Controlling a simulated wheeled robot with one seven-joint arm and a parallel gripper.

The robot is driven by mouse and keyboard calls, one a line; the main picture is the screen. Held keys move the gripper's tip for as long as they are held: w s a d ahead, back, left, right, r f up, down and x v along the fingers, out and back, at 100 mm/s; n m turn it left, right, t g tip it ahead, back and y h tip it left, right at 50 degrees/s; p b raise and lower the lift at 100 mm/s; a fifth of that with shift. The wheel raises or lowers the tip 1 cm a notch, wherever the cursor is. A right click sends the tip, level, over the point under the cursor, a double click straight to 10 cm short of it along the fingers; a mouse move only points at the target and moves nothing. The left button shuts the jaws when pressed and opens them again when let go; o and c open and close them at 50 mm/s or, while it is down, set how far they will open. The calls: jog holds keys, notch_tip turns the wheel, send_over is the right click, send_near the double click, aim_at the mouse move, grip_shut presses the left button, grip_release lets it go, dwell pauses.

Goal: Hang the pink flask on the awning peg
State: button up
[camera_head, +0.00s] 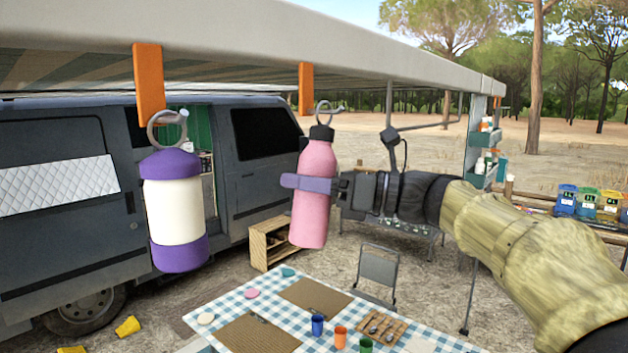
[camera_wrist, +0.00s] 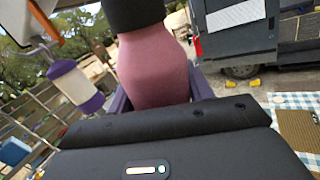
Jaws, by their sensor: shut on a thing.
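The pink flask (camera_head: 316,215) has a black cap and a grey ring (camera_head: 322,106) on top. It hangs nearly upright in the head view, and its body fills the upper middle of the wrist view (camera_wrist: 155,65). My gripper (camera_head: 308,184) is shut around the flask's body with its lavender fingers. The ring is by the lower end of an orange awning bracket (camera_head: 305,85), near a short grey peg (camera_head: 340,109). I cannot tell whether the ring is around the peg or only beside it.
A purple and white lantern (camera_head: 175,210) hangs from another orange bracket (camera_head: 149,85) at the left; it also shows in the wrist view (camera_wrist: 75,85). A table with a checked cloth (camera_head: 235,308) stands below. The grey van (camera_head: 70,230) is behind.

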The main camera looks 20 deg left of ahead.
jog(key=shift+w+a+f, duration=0.2)
jog(key=shift+a, duration=0.15)
dwell(0.5)
jog(key=o, duration=1.2)
jog(key=d+b, duration=0.2)
jog(key=d, duration=0.3)
jog(key=d+f+b, duration=0.1)
jog(key=d+b, duration=0.1)
jog(key=d, duration=0.4)
jog(key=w+d+b, duration=0.1)
jog(key=d+b, duration=0.1)
jog(key=d, duration=0.4)
jog(key=shift+w+d+f, duration=0.1)
jog(key=shift+d+f, duration=0.05)
jog(key=shift+f, duration=0.15)
jog(key=shift+f, duration=0.1)
